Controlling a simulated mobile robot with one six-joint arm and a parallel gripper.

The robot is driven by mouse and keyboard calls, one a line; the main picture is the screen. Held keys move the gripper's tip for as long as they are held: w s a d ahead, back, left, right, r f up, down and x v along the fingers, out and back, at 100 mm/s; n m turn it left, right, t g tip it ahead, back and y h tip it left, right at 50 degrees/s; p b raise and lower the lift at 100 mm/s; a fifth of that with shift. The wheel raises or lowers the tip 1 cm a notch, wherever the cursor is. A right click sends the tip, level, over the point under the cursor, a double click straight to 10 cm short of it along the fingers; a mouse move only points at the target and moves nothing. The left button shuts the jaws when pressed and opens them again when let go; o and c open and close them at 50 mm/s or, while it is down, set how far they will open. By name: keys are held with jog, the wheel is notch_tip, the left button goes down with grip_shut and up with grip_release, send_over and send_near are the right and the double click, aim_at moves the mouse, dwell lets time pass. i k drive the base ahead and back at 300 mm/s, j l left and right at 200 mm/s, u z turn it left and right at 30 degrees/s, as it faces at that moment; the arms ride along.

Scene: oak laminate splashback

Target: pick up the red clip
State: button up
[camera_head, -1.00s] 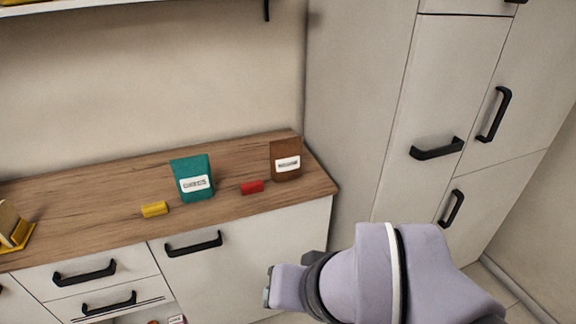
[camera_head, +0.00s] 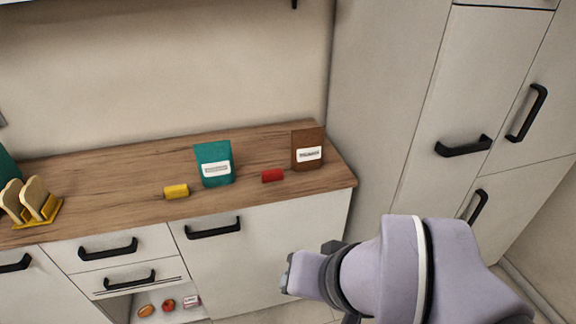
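The red clip (camera_head: 272,175) lies on the wooden counter (camera_head: 120,192) near its right end, in front of and between a teal bag (camera_head: 214,164) and a brown bag (camera_head: 308,149). My arm reaches in from the lower right, below the counter's front edge. My gripper is not clearly seen; only the arm's lilac links and dark joint show, well apart from the red clip.
A toast rack (camera_head: 52,214) with bread stands at the counter's left. Tall cabinets (camera_head: 390,110) rise beyond the counter's right end. Drawers with black handles (camera_head: 108,249) are below, and an open lower compartment holds small items (camera_head: 168,304). The counter's front strip is mostly clear.

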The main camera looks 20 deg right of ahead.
aim_at(276, 175)
jog(key=i+j+z, duration=0.7)
jog(key=j, duration=0.2)
jog(key=i+j+z, duration=0.35)
jog(key=j+z, duration=0.15)
jog(key=j, duration=0.25)
